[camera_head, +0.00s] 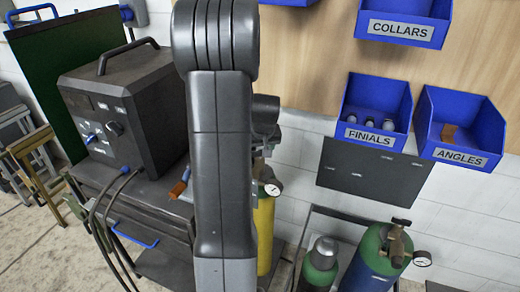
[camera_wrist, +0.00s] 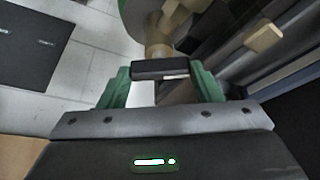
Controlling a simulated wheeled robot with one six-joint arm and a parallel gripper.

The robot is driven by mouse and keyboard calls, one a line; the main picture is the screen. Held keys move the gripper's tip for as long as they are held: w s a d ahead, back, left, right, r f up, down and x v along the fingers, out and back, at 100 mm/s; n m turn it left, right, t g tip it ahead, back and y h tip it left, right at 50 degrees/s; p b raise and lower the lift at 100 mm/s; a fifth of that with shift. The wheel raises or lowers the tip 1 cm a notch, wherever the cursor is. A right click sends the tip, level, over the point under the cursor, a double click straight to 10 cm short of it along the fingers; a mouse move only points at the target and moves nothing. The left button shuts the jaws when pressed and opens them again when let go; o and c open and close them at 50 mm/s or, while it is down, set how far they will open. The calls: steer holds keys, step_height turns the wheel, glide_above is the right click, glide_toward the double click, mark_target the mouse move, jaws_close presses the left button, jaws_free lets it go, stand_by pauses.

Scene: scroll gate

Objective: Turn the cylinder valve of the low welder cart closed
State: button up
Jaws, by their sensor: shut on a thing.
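My gripper (camera_wrist: 160,80) is shut on a dark valve handle (camera_wrist: 160,68) in the wrist view, with one green finger on each side of it. The handle sits on a brass valve neck (camera_wrist: 158,44) that joins a greenish cylinder top (camera_wrist: 143,14). In the head view, a yellow cylinder (camera_head: 265,235) with a green shoulder and a pressure gauge (camera_head: 272,190) stands behind the dark welder cart (camera_head: 150,190). My arm crosses in front and hides its valve, my fingers and part of the cart.
A black welder box (camera_head: 130,110) with cables stands on the cart. To the right are a green-and-blue cylinder (camera_head: 375,262) and a smaller green-topped cylinder (camera_head: 320,265). Blue wall bins (camera_head: 375,105) hang above. A green panel (camera_head: 60,70) stands behind the welder.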

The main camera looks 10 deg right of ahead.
steer(key=m+h+b, duration=0.1)
steer(key=m+b, duration=0.3)
steer(key=shift+w+a+f+m+h, duration=0.1)
steer(key=shift+a+f+m+h, duration=0.05)
steer(key=shift+m+h, duration=0.2)
steer(key=shift+m+g+h+b, duration=0.3)
steer(key=shift+m+h+b, duration=0.15)
steer(key=shift+m+b, duration=0.5)
steer(key=shift+r, duration=0.2)
steer(key=o, duration=1)
